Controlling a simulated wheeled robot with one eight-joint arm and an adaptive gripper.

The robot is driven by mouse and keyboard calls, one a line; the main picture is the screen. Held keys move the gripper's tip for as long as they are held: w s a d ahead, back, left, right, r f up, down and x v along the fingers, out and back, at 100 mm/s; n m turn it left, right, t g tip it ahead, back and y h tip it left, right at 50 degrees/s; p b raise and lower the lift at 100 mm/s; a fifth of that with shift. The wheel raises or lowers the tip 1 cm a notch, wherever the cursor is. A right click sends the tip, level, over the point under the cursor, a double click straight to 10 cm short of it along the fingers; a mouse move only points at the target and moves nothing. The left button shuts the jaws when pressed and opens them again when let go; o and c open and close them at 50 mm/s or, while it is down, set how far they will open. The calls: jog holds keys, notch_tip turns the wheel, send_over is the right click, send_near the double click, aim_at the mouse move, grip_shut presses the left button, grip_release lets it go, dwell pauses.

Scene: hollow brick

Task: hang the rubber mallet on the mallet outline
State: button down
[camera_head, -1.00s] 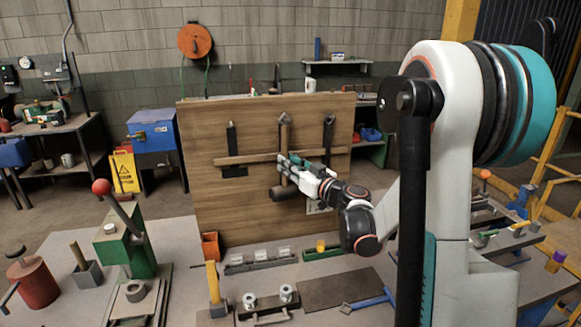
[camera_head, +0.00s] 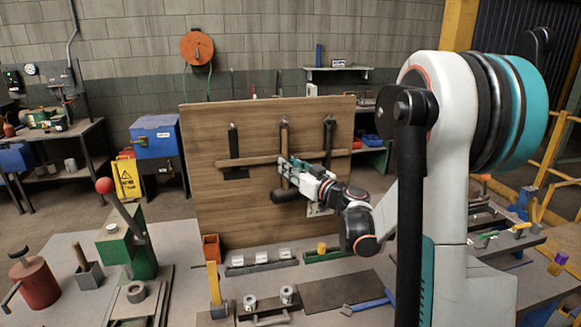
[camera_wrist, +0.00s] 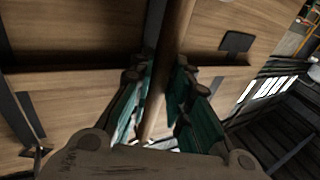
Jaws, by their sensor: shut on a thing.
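The rubber mallet hangs head down, with a dark head (camera_head: 286,197) and a wooden handle (camera_head: 284,140) that also shows in the wrist view (camera_wrist: 172,45). My gripper (camera_head: 284,172) is shut on the handle, just above the head; in the wrist view its teal-sided fingers (camera_wrist: 160,85) lie either side of it. The mallet is in front of the middle of an upright wooden board (camera_head: 225,215). A dark outline with a block at its lower end (camera_head: 235,173) is on the board's left; another dark shape (camera_head: 328,140) is on the right. Any outline behind the mallet is hidden.
A wooden rail (camera_head: 250,160) crosses the board. A green lever press (camera_head: 138,250) is at left. The space before the board's left part is clear.

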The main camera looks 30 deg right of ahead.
jog(key=shift+w+d, duration=0.2)
jog(key=shift+w, duration=0.1)
jog(key=c, duration=1.8)
grip_release()
jog(key=shift+f, duration=0.1)
jog(key=o, duration=0.4)
jog(key=shift+w+d+f, duration=0.15)
jog(key=shift+w, duration=0.1)
jog(key=shift+w+f, duration=0.2)
jog(key=shift+w, duration=0.05)
jog(key=shift+s, duration=0.1)
jog(key=shift+s, duration=0.1)
